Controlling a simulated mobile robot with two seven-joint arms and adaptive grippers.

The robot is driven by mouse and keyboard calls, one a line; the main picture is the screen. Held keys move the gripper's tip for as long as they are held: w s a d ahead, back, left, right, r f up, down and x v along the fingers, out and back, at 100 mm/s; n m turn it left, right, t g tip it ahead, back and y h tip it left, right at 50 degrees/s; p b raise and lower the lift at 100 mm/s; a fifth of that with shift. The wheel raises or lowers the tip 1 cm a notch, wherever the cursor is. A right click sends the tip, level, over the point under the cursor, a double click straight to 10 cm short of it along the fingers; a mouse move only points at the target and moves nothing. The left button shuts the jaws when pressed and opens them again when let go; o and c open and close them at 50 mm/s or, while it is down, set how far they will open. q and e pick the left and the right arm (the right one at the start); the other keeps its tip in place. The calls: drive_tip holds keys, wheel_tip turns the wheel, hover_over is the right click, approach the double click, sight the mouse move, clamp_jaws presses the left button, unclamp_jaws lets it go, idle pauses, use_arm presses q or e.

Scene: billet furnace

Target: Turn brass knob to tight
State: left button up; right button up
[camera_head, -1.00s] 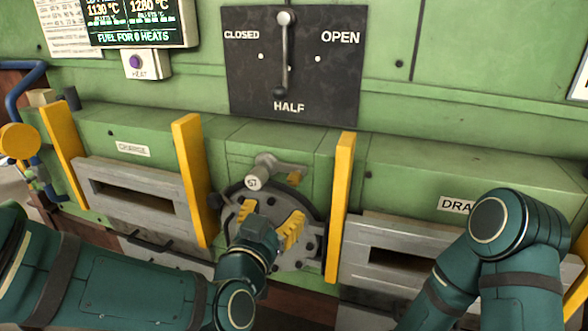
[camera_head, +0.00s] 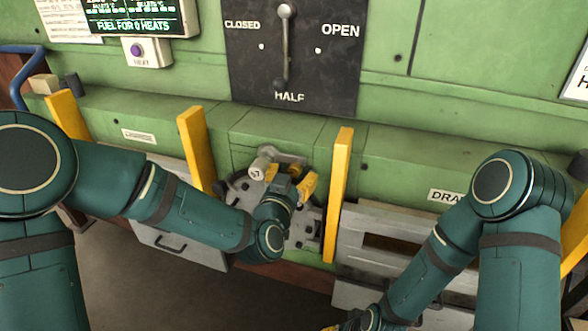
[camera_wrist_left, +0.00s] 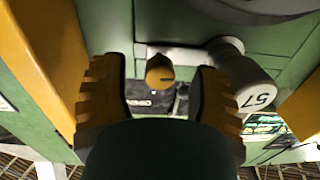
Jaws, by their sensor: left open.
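The brass knob (camera_wrist_left: 160,74) shows in the left wrist view as a round gold end with a dark line across it. It sits between the two yellow fingers of my open left gripper (camera_wrist_left: 162,90), with a gap visible on both sides. In the head view the brass knob (camera_head: 296,170) is on a grey metal fitting, largely hidden by my left gripper (camera_head: 289,181). A grey cylinder marked 57 (camera_head: 257,173) stands just left of the fingers.
Yellow upright posts (camera_head: 338,195) flank the fitting on both sides. A dark panel (camera_head: 300,75) with a lever marked CLOSED, HALF and OPEN is above. A slotted grey door (camera_head: 395,225) is at the right, near my right arm.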

use_arm(q)
drive_tip(key=shift+w+d, duration=0.15)
drive_tip(key=shift+w, duration=0.4)
clamp_jaws()
